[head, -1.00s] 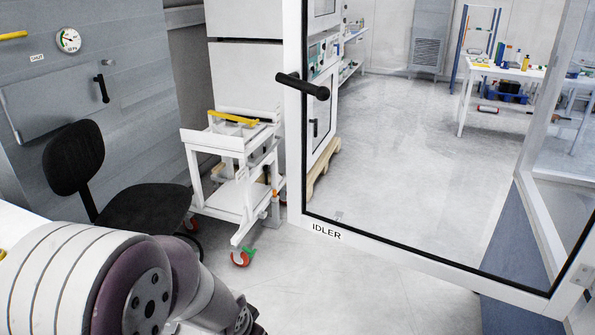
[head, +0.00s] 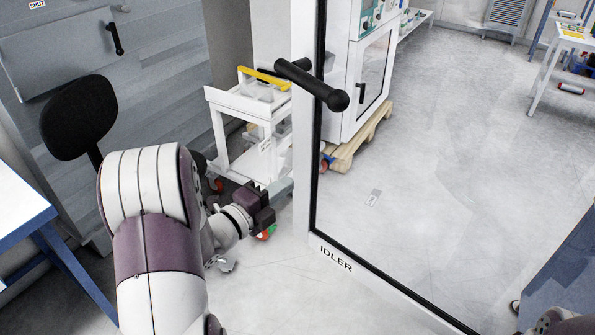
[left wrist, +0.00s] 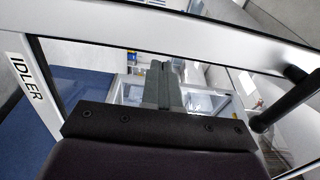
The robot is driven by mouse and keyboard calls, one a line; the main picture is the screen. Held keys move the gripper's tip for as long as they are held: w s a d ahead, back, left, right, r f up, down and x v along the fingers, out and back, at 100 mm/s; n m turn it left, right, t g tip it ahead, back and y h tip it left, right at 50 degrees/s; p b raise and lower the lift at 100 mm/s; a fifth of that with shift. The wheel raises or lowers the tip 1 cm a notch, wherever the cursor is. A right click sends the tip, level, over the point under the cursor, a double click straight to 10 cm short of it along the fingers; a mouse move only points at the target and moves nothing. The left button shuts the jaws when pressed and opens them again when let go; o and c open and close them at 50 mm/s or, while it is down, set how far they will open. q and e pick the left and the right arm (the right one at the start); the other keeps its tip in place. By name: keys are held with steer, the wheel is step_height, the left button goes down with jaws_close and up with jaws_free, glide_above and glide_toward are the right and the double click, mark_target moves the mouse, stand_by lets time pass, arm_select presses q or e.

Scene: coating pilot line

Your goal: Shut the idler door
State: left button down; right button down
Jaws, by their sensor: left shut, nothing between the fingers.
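The idler door (head: 335,258) is a glass panel in a white frame with a black seal and an IDLER label at its lower corner. It stands swung open on my side. Its black bar handle (head: 312,84) sticks out near the free upright edge. My left gripper (head: 264,208) is low, just left of that edge and well below the handle, and appears apart from the door. In the left wrist view its fingers (left wrist: 163,84) are shut and empty before the glass, with the door frame (left wrist: 215,30) across the top and the handle (left wrist: 285,103) at right. My right gripper is out of view.
A white cart (head: 240,125) with a yellow bar stands behind my left gripper. A black chair (head: 78,118) and a blue-framed table (head: 30,240) are at left. A white cabinet on a wooden pallet (head: 362,138) shows through the glass. Floor in front of the door is clear.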

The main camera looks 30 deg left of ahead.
mark_target(308, 170)
arm_select(q)
steer(key=p+x, duration=0.1)
steer(key=x, duration=0.4)
steer(key=shift+w+f, duration=0.1)
steer(key=shift+w, duration=0.05)
steer(key=shift+w, duration=0.2)
